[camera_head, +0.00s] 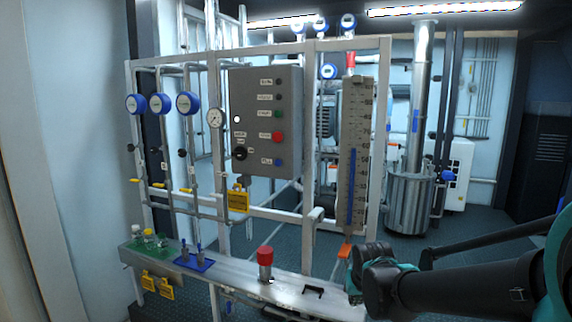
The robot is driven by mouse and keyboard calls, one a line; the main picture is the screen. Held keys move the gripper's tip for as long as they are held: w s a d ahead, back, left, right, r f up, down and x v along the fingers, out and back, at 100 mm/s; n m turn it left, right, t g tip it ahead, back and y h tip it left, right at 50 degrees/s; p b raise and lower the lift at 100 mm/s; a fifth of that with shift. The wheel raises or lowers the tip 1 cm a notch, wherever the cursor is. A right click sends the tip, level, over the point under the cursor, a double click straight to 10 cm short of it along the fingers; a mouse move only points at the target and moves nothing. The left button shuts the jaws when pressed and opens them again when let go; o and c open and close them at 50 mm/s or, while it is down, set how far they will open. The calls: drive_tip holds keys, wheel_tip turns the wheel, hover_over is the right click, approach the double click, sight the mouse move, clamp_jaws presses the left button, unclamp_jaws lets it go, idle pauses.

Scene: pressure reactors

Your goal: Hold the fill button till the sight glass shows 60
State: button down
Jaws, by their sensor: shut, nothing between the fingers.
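The sight glass (351,190) is a tall grey scale on the right of the rack. Its blue column ends a little above the middle; the scale numbers are too small to read surely. The grey control panel (264,100) carries a blue button (279,162) at the bottom, beside a label that seems to read FILL. A red button (278,137) and a green one (278,114) sit above it. My gripper (354,284) is shut and empty, low at the right, in front of the bench's right end. It is apart from the panel; its fingertips are hard to make out.
A red-topped cylinder (265,262), a blue rack (194,263) and small bottles on a green tray (150,248) stand on the bench. Yellow tags hang from the rack and bench. An orange fitting (346,251) sits below the sight glass, close to my arm.

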sight(275, 164)
drive_tip(key=w+a+r+t+y, duration=0.2)
drive_tip(key=w+a+r+t, duration=0.1)
drive_tip(key=w+a+r, duration=0.8)
drive_tip(key=w+a+r+n+t+y, duration=0.1)
drive_tip(key=w+a+r+t+y, duration=0.1)
drive_tip(key=w+a+r, duration=1)
drive_tip(key=a+r+t, duration=0.1)
drive_tip(key=a+r, duration=0.4)
drive_tip(key=r, duration=0.3)
drive_tip(key=shift+a, duration=0.1)
drive_tip(key=shift+w+d, duration=0.5)
drive_tip(key=shift+w, duration=0.85)
drive_tip(key=shift+w+d, duration=0.55)
drive_tip(key=shift+w, duration=0.85)
drive_tip(key=shift+w+d, duration=0.5)
drive_tip(key=shift+w, duration=0.85)
drive_tip(key=shift+w, duration=0.15)
drive_tip(key=shift+w+d, duration=0.1)
drive_tip(key=shift+w, duration=0.15)
